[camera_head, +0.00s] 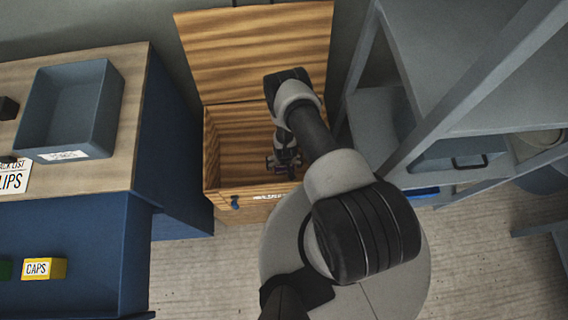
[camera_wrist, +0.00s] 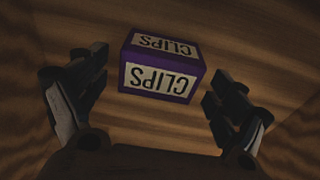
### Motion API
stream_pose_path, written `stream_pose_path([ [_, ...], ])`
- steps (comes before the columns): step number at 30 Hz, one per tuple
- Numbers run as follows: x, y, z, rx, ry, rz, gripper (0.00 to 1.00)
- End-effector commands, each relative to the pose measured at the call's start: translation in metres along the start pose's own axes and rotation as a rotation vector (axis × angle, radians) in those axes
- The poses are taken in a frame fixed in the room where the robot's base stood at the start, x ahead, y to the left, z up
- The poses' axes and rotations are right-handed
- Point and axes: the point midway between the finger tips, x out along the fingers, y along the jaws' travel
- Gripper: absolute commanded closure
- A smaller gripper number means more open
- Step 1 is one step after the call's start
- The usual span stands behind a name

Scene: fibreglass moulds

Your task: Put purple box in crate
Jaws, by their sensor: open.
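The purple box (camera_wrist: 160,66), with white "CLIPS" labels on two faces, lies on the wooden floor of the crate in the wrist view. The wooden crate (camera_head: 212,150) stands open in the middle of the head view, its lid (camera_head: 250,50) raised at the back. My gripper (camera_head: 284,164) is down inside the crate. In the wrist view my gripper (camera_wrist: 158,100) is open, with one finger on each side of the box and clear gaps between. The arm hides part of the crate, and the box is hardly visible in the head view.
A blue-sided table (camera_head: 130,110) stands left of the crate, bearing a grey-blue tray (camera_head: 105,115) with a label. A yellow "CAPS" box (camera_head: 44,268) sits lower left. A grey shelf unit (camera_head: 440,100) stands close on the right. Some floor (camera_head: 200,280) is clear in front.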

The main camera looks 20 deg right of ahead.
Motion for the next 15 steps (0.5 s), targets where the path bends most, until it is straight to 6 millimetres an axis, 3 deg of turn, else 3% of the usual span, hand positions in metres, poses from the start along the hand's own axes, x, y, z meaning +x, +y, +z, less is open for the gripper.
stream_pose_path([
  [1,-0.018,0.000,-0.002,-0.001,0.001,0.000,0.09],
  [6,-0.055,0.000,-0.001,-0.001,0.001,0.000,0.09],
  [15,-0.089,-0.001,-0.003,-0.001,0.002,0.000,0.09],
])
